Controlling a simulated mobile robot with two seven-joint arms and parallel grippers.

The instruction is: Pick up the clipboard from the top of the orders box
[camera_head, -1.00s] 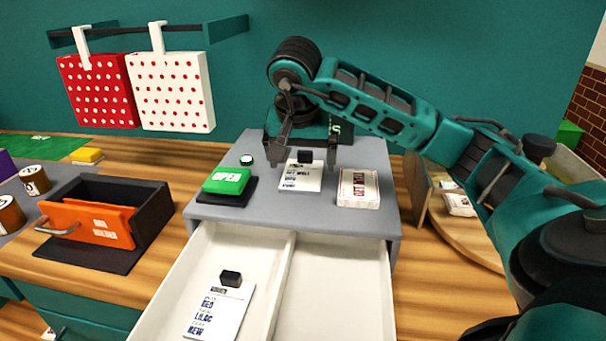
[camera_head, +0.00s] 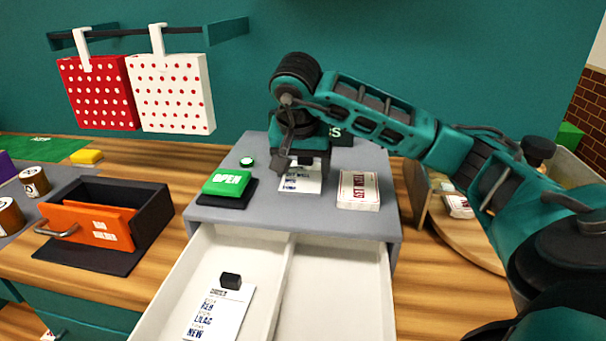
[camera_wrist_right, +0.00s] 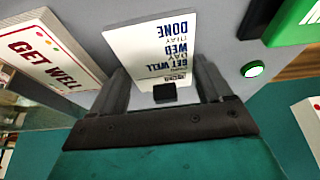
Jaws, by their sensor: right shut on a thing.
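The clipboard (camera_head: 301,182), a white board with printed order lines and a black clip, is at the top of the grey orders box (camera_head: 270,211). My right gripper (camera_head: 304,165) is over its far, clip end and shut on it. In the right wrist view, the clipboard (camera_wrist_right: 152,45) extends out between the fingers, with its black clip (camera_wrist_right: 165,93) near the palm. I cannot tell whether the board is clear of the box top. My left gripper is out of view.
A green OPEN block (camera_head: 227,182) on a black base is left of the clipboard; a GET WELL card stack (camera_head: 358,190) is right. The box's white drawer (camera_head: 338,290) is pulled out, with another clipboard (camera_head: 218,312) in its left compartment. A black tray (camera_head: 150,215) stands left.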

